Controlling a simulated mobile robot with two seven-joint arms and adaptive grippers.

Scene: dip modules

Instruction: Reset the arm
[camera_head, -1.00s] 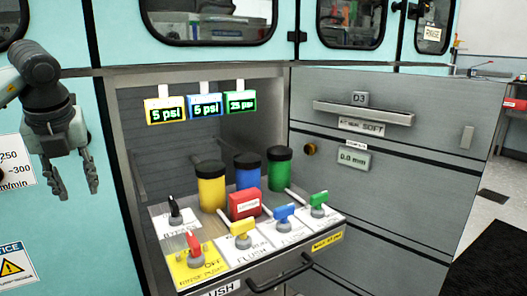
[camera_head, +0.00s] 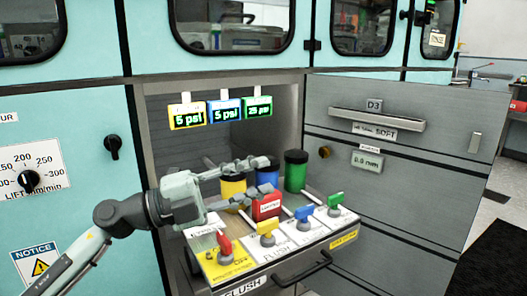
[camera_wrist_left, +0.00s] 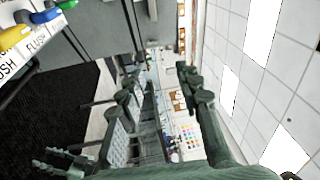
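My left arm comes in from the lower left in the head view. Its left gripper (camera_head: 269,176) is open, with its two fingers spread and pointing right, and nothing between them. It appears in front of the pulled-out module drawer, overlapping the yellow canister (camera_head: 232,188) and blue canister (camera_head: 267,174). I cannot tell whether it touches anything. In the left wrist view the same gripper (camera_wrist_left: 160,76) shows with its fingers apart and empty.
The drawer holds a green canister (camera_head: 295,172), a red block (camera_head: 266,207), and red (camera_head: 225,246), yellow (camera_head: 266,230), blue (camera_head: 303,214) and green (camera_head: 335,201) valve handles. Pressure displays (camera_head: 223,111) hang above. A closed grey drawer front (camera_head: 400,160) stands right. A dark mat (camera_wrist_left: 60,105) lies on the floor.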

